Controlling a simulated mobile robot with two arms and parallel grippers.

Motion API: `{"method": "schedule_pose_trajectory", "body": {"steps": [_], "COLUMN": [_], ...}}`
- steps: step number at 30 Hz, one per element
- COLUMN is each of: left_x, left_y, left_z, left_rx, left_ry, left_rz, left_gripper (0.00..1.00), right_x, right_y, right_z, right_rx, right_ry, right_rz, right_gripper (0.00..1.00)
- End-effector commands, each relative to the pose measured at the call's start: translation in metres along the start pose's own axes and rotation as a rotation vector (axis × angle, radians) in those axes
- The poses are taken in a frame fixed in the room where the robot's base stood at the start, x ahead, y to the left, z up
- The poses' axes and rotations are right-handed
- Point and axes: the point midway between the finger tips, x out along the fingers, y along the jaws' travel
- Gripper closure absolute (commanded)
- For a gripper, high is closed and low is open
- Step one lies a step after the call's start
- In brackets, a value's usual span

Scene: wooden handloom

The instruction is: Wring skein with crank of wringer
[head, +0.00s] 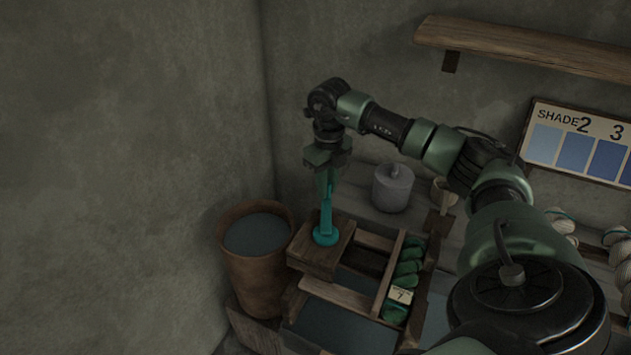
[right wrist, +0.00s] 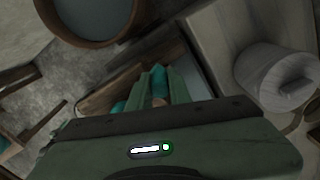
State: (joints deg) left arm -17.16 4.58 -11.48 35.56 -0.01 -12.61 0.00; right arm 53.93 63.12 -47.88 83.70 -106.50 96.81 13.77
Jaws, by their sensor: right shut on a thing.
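My right gripper (head: 326,182) points down over a wooden block at one end of the wooden frame. It is shut on the top of an upright teal piece (head: 326,215), which looks like the wringer's crank. The teal piece has a round foot (head: 326,237) on the wooden block (head: 312,258). In the right wrist view, teal shows at the fingertips (right wrist: 158,88), and the fingers hide part of it. Green skeins (head: 408,268) lie in a narrow compartment right of the block, with a small pale tag (head: 401,295). I cannot make out a skein on the wringer. My left gripper is not in view.
A brown bucket (head: 240,274) of dark liquid stands close left of the block. A grey lidded pot (head: 392,188) stands behind on the bench. A shelf (head: 530,48) and shade chart (head: 575,145) are on the wall. My right arm spans the right side.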

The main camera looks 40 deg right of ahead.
Motion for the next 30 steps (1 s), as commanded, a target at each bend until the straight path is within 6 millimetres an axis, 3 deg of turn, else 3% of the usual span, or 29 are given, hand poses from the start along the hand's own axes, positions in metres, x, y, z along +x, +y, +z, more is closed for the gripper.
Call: {"method": "schedule_pose_trajectory", "body": {"steps": [9, 10, 12, 23, 30], "left_x": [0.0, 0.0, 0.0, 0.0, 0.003], "left_y": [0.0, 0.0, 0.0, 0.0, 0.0], "left_z": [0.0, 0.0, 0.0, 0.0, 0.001], "left_rx": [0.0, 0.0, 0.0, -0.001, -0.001], "left_ry": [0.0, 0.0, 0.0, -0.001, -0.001], "left_rz": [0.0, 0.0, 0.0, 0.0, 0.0], "left_gripper": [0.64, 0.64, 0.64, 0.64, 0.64], "right_x": [-0.001, -0.001, -0.001, -0.003, -0.038], "right_y": [-0.008, -0.008, -0.008, -0.006, -0.007], "right_z": [-0.006, -0.006, -0.006, -0.005, -0.005], "right_rx": [0.0, 0.0, -0.001, -0.004, -0.002], "right_ry": [0.006, 0.006, 0.006, 0.003, 0.0], "right_rz": [-0.009, -0.009, -0.009, -0.004, -0.004], "right_gripper": [1.0, 0.78, 0.59, 0.59, 0.59]}}
